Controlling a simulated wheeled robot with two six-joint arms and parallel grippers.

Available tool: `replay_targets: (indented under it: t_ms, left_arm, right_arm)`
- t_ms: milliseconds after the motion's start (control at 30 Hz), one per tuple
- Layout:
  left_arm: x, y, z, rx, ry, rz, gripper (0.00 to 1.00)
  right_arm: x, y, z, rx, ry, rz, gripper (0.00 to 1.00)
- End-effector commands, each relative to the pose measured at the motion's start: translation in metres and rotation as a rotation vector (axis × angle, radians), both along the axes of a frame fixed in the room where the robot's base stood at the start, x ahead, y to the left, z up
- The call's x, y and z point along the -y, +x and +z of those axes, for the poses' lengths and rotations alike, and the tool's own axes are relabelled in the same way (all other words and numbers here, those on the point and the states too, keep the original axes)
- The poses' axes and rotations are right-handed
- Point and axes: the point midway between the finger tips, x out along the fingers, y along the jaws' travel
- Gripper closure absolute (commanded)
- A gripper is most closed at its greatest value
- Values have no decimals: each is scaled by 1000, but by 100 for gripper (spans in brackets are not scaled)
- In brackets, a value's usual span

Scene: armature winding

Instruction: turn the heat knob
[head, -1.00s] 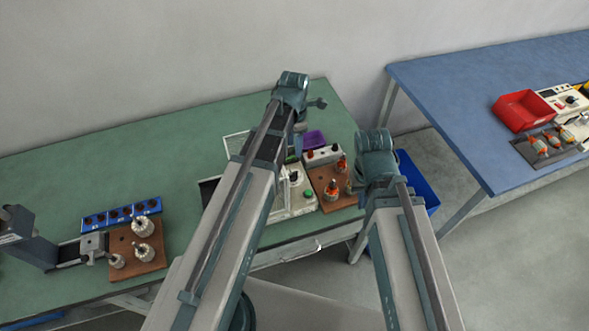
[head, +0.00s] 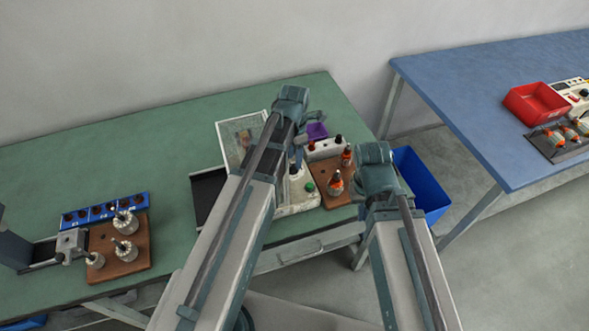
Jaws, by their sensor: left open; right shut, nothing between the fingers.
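A pale control unit (head: 299,197) with a green button stands on the green table, partly behind my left forearm. A heat knob cannot be made out on it. A cream box with a dark knob (head: 584,94) stands on the blue table at the right edge. My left gripper (head: 300,138) hangs below its wrist over the back of the pale unit. It is open, and its fingers are mostly hidden by my arm. My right gripper (head: 359,186) is shut and empty beside the brown board, mostly hidden behind its wrist. I cannot tell whether either touches anything.
A brown board (head: 330,194) with orange-wound armatures and a white box with dark knobs (head: 326,149) sit near the grippers. A purple block (head: 316,131) is behind. A blue bin (head: 421,187) stands between the tables. The green table (head: 170,150) is clear at its back left.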

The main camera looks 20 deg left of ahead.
Motion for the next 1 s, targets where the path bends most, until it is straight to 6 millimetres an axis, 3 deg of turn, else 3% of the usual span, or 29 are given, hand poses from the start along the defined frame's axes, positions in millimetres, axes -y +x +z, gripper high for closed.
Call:
replay_targets:
  t_ms: [33,133,500,567,767,1000]
  left_arm:
    - [0,0,-14,0,0,0,54]
    - [0,0,-22,0,0,0,54]
    - [0,0,-25,0,0,0,54]
    - [0,0,-25,0,0,0,61]
    - [0,0,-25,0,0,0,97]
    - [0,0,-25,0,0,0,100]
  right_arm:
    - [0,0,-14,0,0,0,100]
    - [0,0,-22,0,0,0,100]
    - [0,0,-25,0,0,0,100]
    - [0,0,-25,0,0,0,100]
    - [0,0,-25,0,0,0,100]
    - [0,0,-25,0,0,0,100]
